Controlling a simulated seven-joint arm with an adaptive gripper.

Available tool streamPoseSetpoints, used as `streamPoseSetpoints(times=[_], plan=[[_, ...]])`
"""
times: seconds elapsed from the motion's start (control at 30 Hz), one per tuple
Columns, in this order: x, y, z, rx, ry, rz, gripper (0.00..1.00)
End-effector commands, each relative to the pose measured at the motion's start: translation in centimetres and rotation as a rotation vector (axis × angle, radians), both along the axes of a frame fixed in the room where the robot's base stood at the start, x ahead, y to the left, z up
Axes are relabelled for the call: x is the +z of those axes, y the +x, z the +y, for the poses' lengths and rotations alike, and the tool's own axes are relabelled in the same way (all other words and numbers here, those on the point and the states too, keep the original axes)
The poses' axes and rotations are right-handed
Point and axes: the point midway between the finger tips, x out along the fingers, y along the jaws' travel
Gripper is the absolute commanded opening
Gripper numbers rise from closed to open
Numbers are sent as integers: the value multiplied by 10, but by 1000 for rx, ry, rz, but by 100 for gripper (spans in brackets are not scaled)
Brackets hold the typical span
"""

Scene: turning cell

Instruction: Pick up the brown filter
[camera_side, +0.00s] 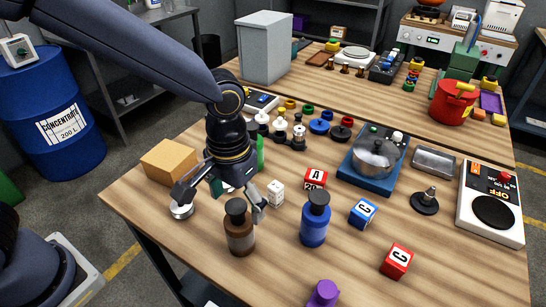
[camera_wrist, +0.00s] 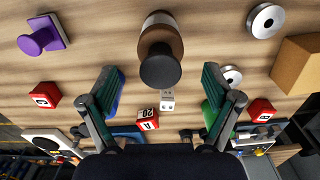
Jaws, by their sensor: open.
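The only upright brown object near my gripper is a brown bottle-shaped piece with a black cap and a pale label; I take it as the brown filter (camera_side: 240,238). It stands on the wooden table near the front edge. In the wrist view the brown filter (camera_wrist: 160,40) is at top centre, its dark cap towards the camera. My gripper (camera_side: 223,200) is above and just behind it, with fingers spread wide. In the wrist view my gripper (camera_wrist: 161,82) has empty jaws, the cap lying between and slightly beyond the fingertips. No contact with the filter shows.
A blue bottle (camera_side: 314,225) stands right of the filter. A white die (camera_side: 276,193) and a red lettered block (camera_side: 315,179) are behind. A silver disc (camera_side: 181,210) and a cardboard box (camera_side: 169,160) lie left. A purple stamp-like piece (camera_side: 323,294) is in front.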

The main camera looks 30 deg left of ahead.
Motion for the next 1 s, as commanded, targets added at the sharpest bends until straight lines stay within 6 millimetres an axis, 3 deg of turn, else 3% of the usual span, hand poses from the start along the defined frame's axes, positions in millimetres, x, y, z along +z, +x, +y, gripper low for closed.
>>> streamPoseSetpoints(times=[0.17, 0.5, 0.77, 1.0], plan=[[-13, -1, 1, 0, 1, 2, 89], [-59, -1, 1, -1, 1, 1, 89], [-62, -1, 1, 0, 0, -1, 89], [-62, -1, 1, 0, 0, -1, 64]])
